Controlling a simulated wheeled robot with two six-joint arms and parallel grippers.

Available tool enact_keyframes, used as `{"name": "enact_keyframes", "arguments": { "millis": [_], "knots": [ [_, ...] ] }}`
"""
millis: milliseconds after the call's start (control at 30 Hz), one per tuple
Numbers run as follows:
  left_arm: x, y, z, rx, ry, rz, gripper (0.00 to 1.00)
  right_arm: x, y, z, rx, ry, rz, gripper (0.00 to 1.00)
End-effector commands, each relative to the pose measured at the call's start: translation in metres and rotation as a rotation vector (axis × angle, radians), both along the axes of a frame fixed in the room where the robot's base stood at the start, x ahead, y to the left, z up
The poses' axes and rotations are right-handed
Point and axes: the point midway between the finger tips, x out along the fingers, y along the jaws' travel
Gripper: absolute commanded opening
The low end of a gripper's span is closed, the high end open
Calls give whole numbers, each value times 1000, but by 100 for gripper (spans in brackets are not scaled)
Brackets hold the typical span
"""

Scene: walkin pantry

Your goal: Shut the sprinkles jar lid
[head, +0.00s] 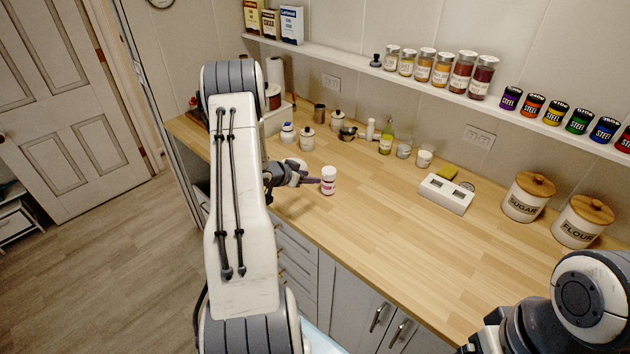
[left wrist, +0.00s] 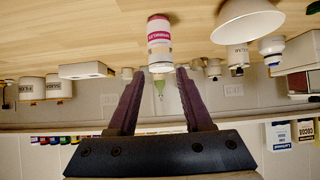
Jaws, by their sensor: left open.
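The sprinkles jar (head: 328,183) is small and white with a pink label, and stands upright on the wooden counter. A white lid (head: 328,171) shows at its top; whether it is fully closed cannot be told. In the left wrist view, which is upside down, the jar (left wrist: 159,38) is ahead of the fingers with its label facing the camera. My left gripper (head: 310,181) is open, just left of the jar in the head view. Its two dark fingers (left wrist: 155,75) show nothing gripped between them. My right arm is at the lower right; its gripper is not visible.
The wooden counter (head: 390,220) is clear right of the jar up to a white box (head: 445,194). Sugar (head: 527,197) and flour (head: 583,221) canisters stand farther right. Bottles and small jars line the back, including a green bottle (head: 386,140). A shelf (head: 420,88) runs above.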

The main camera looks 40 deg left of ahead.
Motion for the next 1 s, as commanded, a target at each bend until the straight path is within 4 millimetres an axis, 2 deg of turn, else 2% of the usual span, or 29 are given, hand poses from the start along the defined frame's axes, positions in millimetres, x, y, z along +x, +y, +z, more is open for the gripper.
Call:
{"name": "enact_keyframes", "arguments": {
  "millis": [133,333,1000],
  "knots": [
    [-24,2,15,0,-1,2,50,0,0,-11,0,0,-2,86],
    [-42,3,29,-1,1,-1,50,0,0,-14,0,0,-2,86],
    [-42,0,33,4,4,-3,50,0,0,-14,0,0,-2,86]
  ]
}}
